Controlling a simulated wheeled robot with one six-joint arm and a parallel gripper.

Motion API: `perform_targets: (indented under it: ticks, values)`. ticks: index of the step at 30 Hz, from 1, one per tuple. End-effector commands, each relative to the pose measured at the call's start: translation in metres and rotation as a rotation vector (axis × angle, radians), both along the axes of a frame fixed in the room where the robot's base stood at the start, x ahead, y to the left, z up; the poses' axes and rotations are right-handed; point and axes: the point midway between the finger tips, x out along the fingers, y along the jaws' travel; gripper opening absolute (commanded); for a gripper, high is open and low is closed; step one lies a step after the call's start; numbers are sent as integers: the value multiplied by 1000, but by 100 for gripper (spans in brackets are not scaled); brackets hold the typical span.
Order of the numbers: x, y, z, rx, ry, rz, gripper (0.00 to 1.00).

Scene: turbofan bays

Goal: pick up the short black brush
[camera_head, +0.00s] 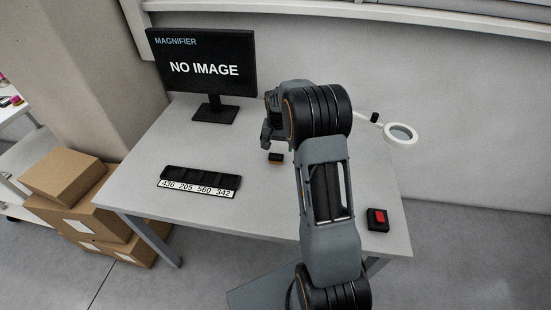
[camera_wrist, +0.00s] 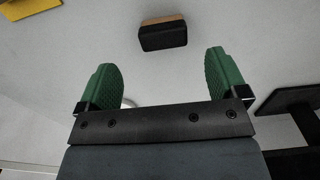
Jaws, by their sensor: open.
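A short black brush (camera_head: 276,157) with a brown side lies on the white table, just below my gripper in the head view. In the wrist view the brush (camera_wrist: 163,38) shows as a black block with a tan strip, near the top middle. It lies ahead of the green fingertips and apart from them, roughly in line with the gap. My gripper (camera_wrist: 161,62) is open and empty. In the head view my gripper (camera_head: 266,138) is partly hidden by my wrist.
A monitor (camera_head: 205,70) stands at the table's back left. A black numbered tray (camera_head: 200,178) lies left of the brush. A red-and-black box (camera_head: 377,219) sits at the right front, and a ring-shaped magnifier (camera_head: 400,134) at the right. Boxes (camera_head: 85,205) stand on the floor at left.

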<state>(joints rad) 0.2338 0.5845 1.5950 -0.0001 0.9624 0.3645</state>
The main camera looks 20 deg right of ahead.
Motion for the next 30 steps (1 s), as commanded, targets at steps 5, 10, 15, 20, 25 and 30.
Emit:
perform_targets:
  ticks: [5,10,15,20,25,30]
  values:
    - [0,1,-11,0,0,2,92]
    - [1,3,-25,1,3,4,92]
    - [3,5,-48,1,3,6,92]
    - [3,5,-61,1,1,6,92]
    - [3,4,-64,0,0,6,92]
    - [3,4,-64,0,0,6,87]
